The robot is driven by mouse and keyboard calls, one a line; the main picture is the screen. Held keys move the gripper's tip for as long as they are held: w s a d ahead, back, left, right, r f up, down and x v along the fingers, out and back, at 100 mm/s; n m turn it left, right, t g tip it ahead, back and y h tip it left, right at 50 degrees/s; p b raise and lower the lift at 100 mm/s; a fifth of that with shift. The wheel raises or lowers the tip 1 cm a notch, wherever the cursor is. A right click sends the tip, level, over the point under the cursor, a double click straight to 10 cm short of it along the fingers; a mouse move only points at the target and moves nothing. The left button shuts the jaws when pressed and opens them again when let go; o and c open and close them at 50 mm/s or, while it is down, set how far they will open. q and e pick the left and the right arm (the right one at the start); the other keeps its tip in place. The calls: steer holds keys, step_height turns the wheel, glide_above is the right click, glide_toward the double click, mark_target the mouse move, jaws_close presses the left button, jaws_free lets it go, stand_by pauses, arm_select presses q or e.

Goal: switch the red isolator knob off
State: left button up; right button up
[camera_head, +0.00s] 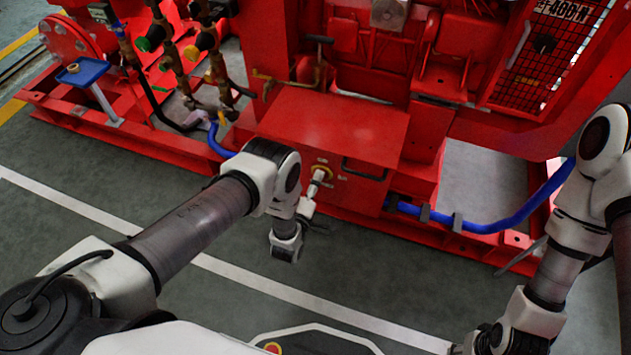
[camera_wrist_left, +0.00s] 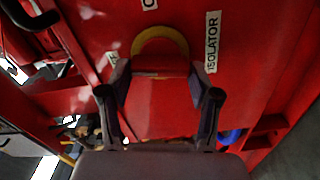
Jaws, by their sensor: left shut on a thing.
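The red isolator knob (camera_wrist_left: 160,73) sits in front of a yellow ring plate (camera_wrist_left: 160,35) on a red panel. A white label reading ISOLATOR (camera_wrist_left: 212,42) is to its right in the left wrist view. My left gripper (camera_wrist_left: 161,78) has a fingertip on each side of the knob and is shut on it. In the head view my left gripper (camera_head: 318,178) reaches the front of the red box, and the yellow plate (camera_head: 323,166) shows behind it; the knob itself is mostly hidden there. The fingers of my right gripper are not in view.
The red box (camera_head: 335,120) has a dark handle (camera_head: 364,169) right of the knob. A blue hose (camera_head: 490,226) runs low at the right. Pipes and valves (camera_head: 190,60) stand at the upper left. The grey floor (camera_head: 120,200) in front is clear.

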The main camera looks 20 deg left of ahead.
arm_select(q)
steer(key=shift+w+a+n, duration=0.1)
steer(key=shift+n, duration=0.9)
steer(key=o, duration=1.1)
steer(key=shift+o, duration=0.2)
steer(key=s, duration=0.7)
steer(key=shift+s, duration=0.3)
steer(key=shift+a, duration=0.1)
